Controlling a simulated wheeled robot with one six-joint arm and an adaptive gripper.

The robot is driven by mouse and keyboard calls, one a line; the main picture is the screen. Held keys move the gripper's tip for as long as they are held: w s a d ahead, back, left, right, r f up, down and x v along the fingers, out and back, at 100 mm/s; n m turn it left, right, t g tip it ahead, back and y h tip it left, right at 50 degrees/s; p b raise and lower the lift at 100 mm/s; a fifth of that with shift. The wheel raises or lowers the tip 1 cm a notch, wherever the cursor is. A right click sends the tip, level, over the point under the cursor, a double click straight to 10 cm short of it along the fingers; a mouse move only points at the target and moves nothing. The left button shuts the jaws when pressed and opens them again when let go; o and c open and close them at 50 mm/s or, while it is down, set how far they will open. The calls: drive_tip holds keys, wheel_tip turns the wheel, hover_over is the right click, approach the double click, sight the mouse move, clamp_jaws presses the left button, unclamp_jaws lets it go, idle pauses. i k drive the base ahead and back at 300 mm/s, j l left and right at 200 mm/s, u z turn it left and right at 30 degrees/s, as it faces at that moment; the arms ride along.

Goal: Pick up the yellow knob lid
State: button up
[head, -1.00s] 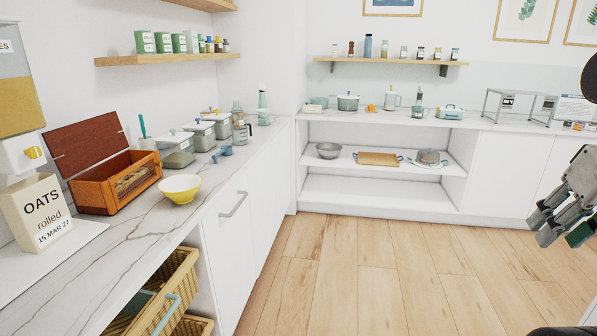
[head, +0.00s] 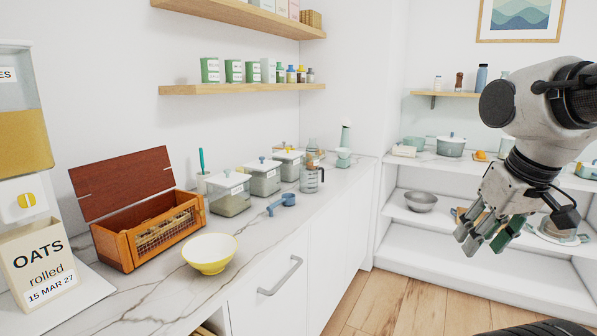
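The yellow knob lid (head: 288,151) sits on the farthest of three square canisters in a row on the left counter. Its small yellow knob shows on top, and the canister (head: 293,168) below is partly hidden by nearer things. The two nearer canisters, the front one (head: 229,196) and the middle one (head: 263,180), have pale lids with bluish knobs. My gripper (head: 483,238) hangs at the right, in the air, fingers pointing down and apart. It looks empty and is well away from the lid.
On the left counter are a yellow bowl (head: 210,255), a blue scoop (head: 282,203), a glass jug (head: 312,178) and an open wooden box (head: 150,232). A wooden shelf (head: 240,89) hangs above the canisters. Floor (head: 400,310) is free in front of the cabinets.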

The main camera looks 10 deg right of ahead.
sight(286, 154)
drive_tip(key=i+l+u, duration=0.5)
drive_tip(key=u, duration=0.3)
drive_tip(key=i+l+u, duration=0.1)
drive_tip(key=l+u, duration=0.25)
drive_tip(key=u, duration=0.15)
drive_tip(key=i+l+u, duration=0.15)
drive_tip(key=l+u, duration=0.2)
drive_tip(key=l, duration=0.35)
drive_tip(key=l+u, duration=0.35)
drive_tip(key=l, duration=0.4)
drive_tip(key=l+u, duration=0.15)
drive_tip(key=l, duration=2.55)
